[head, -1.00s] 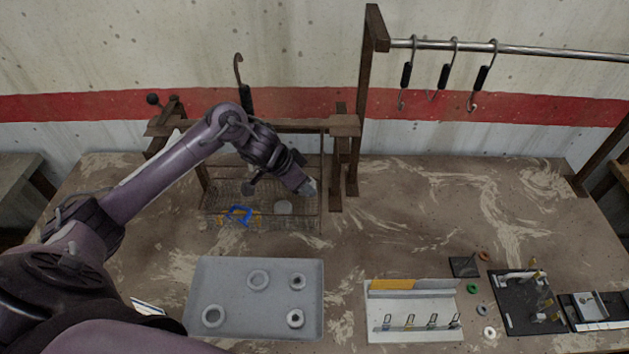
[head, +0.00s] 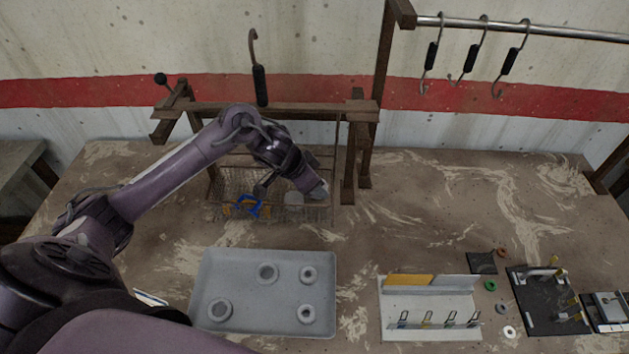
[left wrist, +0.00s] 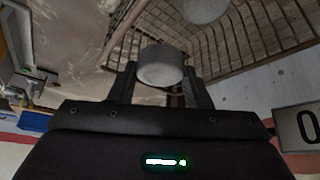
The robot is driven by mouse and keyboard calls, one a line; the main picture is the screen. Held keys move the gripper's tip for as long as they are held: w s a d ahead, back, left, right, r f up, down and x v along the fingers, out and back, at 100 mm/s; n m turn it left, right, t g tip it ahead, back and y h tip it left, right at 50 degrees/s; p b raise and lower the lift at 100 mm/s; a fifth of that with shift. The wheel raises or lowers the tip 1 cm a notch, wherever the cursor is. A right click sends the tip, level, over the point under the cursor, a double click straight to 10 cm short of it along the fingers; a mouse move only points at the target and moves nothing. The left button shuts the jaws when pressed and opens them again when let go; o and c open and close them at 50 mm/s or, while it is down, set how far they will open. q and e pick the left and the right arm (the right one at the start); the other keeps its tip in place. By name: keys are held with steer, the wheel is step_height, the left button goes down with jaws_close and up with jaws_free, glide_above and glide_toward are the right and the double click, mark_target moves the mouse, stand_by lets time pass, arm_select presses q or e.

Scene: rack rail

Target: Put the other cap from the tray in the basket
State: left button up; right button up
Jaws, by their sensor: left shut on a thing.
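My left gripper (left wrist: 161,88) is shut on a pale grey round cap (left wrist: 160,62), which sits between the two fingers in the left wrist view. In the head view my left gripper (head: 317,188) is at the right end of the wire basket (head: 229,178). Another pale cap (head: 294,198) is in the basket, just left of the gripper; a similar cap shows in the left wrist view (left wrist: 205,8). The grey tray (head: 240,325) holds several pale rings and no cap that I can make out. My right gripper is not in view.
A blue item (head: 248,206) is in the basket. A wooden rack frame (head: 352,150) stands right beside the basket. A hook with a black grip (head: 259,85) is above it. A white holder (head: 428,305) stands right of the tray. The table's middle right is clear.

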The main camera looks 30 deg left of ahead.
arm_select(q)
steer(key=shift+w+a+f, duration=0.1)
steer(key=shift+f, duration=0.15)
steer(key=o, duration=0.7)
steer(key=shift+r, duration=0.1)
steer(key=shift+o, duration=0.2)
steer(key=v, duration=1.3)
steer(key=shift+w+d+r, duration=0.15)
steer(key=shift+d, duration=0.05)
